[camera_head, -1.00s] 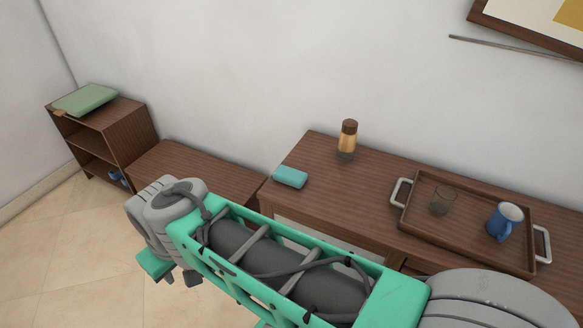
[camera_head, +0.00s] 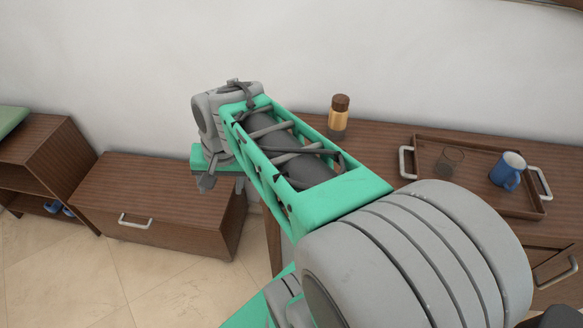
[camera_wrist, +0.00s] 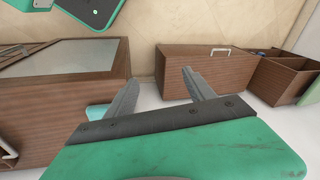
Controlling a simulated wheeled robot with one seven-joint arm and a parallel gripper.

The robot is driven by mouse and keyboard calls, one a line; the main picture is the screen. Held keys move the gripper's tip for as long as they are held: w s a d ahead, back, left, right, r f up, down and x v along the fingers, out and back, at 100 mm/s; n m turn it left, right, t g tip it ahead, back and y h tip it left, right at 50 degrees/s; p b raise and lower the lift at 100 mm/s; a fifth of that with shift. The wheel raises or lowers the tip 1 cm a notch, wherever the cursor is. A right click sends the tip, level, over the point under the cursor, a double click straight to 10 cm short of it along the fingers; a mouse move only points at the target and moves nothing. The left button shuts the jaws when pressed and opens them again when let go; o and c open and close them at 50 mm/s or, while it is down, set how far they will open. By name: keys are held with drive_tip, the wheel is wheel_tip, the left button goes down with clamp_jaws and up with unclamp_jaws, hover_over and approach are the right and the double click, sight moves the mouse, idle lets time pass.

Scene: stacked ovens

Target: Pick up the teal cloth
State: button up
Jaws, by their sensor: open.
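The teal cloth (camera_wrist: 97,112) shows in the wrist view as a small light-teal patch at the edge of the brown cabinet, mostly hidden behind my left finger and the gripper body. In the head view my arm hides it. My gripper (camera_wrist: 160,82) is open, its two grey fingers apart with nothing between them. In the head view my gripper (camera_head: 222,182) hangs over the low drawer cabinet, left of the long cabinet.
The long cabinet (camera_head: 385,134) carries a brown-capped amber bottle (camera_head: 339,118) and a tray (camera_head: 478,195) with a glass (camera_head: 449,160) and blue mug (camera_head: 507,171). The low drawer cabinet (camera_head: 130,185) has a clear top. An open shelf (camera_head: 40,150) stands at far left.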

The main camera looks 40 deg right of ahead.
drive_tip(key=shift+o, duration=1.4)
drive_tip(key=w+d+f+m+y, duration=0.1)
drive_tip(key=w+d+f+m, duration=0.1)
drive_tip(key=d+m, duration=0.7)
drive_tip(key=shift+d+m, duration=0.3)
drive_tip(key=shift+d, duration=0.6)
drive_tip(key=shift+o, duration=0.8)
drive_tip(key=d+m, duration=0.1)
drive_tip(key=d+f+m, duration=0.1)
drive_tip(key=d+m, duration=0.2)
drive_tip(key=d, duration=0.1)
drive_tip(key=shift+s+d+f, duration=0.25)
drive_tip(key=s+d+m, duration=0.1)
drive_tip(key=d+m, duration=0.1)
drive_tip(key=s+d+f+m, duration=0.1)
drive_tip(key=d+m, duration=0.1)
drive_tip(key=d, duration=0.1)
drive_tip(key=s+d+f+m+y, duration=0.1)
drive_tip(key=d+m, duration=0.1)
drive_tip(key=m, duration=0.1)
drive_tip(key=shift+d+f+t, duration=0.1)
drive_tip(key=shift+d+t, duration=0.2)
drive_tip(key=shift+d, duration=0.1)
drive_tip(key=shift+f+m+b, duration=0.3)
drive_tip(key=shift+f, duration=0.1)
drive_tip(key=x, duration=0.6)
drive_tip(key=shift+w+f, duration=0.3)
drive_tip(key=shift+f, duration=0.05)
